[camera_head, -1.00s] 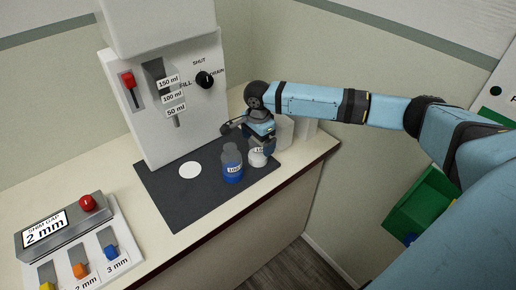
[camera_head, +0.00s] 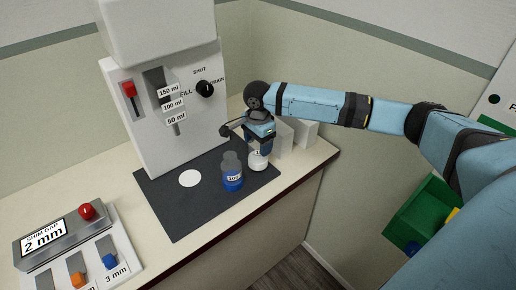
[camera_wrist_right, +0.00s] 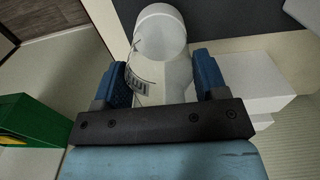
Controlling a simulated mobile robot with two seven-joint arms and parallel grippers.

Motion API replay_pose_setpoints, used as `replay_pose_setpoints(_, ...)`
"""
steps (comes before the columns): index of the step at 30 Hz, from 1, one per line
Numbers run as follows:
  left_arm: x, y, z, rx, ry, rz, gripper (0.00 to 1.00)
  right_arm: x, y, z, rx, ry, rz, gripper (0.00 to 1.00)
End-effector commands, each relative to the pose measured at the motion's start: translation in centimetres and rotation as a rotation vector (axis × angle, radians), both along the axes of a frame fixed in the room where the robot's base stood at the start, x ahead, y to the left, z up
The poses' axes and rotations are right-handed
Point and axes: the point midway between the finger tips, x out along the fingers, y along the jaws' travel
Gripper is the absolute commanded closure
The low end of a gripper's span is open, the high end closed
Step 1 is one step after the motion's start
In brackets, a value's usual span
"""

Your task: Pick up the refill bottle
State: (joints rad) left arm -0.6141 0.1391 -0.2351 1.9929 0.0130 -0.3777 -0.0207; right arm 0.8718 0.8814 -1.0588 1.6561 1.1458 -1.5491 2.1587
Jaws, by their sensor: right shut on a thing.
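A white bottle (camera_head: 258,162) with a printed label stands at the right of the dark mat (camera_head: 185,215). My right gripper (camera_head: 260,143) reaches down over it from above and is shut on it. In the right wrist view the white bottle (camera_wrist_right: 160,35) lies between the two blue fingers of my right gripper (camera_wrist_right: 163,77). A second bottle (camera_head: 232,175), clear with blue liquid and a label, stands just left of it. Which one is the refill bottle cannot be read. My left gripper is out of view.
A white dispenser (camera_head: 160,90) with a red lever and black knob stands behind the mat. White boxes (camera_head: 304,132) stand right of the gripper. A shim panel (camera_head: 65,235) is at the front left. A green bin (camera_head: 420,205) is at the right. The mat's front left is clear.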

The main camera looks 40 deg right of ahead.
Motion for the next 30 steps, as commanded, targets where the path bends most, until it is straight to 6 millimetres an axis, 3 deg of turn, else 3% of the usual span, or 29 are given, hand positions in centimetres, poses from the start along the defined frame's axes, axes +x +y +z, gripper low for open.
replay_pose_setpoints(12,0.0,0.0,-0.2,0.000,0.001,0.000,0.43,0.1,0.0,11.5,0.001,-0.006,0.001,0.60)
replay_pose_setpoints(18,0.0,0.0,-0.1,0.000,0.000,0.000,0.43,0.1,0.0,15.6,0.001,-0.004,0.000,0.60)
replay_pose_setpoints(24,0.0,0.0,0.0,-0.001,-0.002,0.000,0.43,0.1,0.0,17.3,0.000,-0.002,-0.001,0.60)
replay_pose_setpoints(30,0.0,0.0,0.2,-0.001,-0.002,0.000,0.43,-0.1,0.3,17.5,-0.002,-0.001,0.029,0.60)
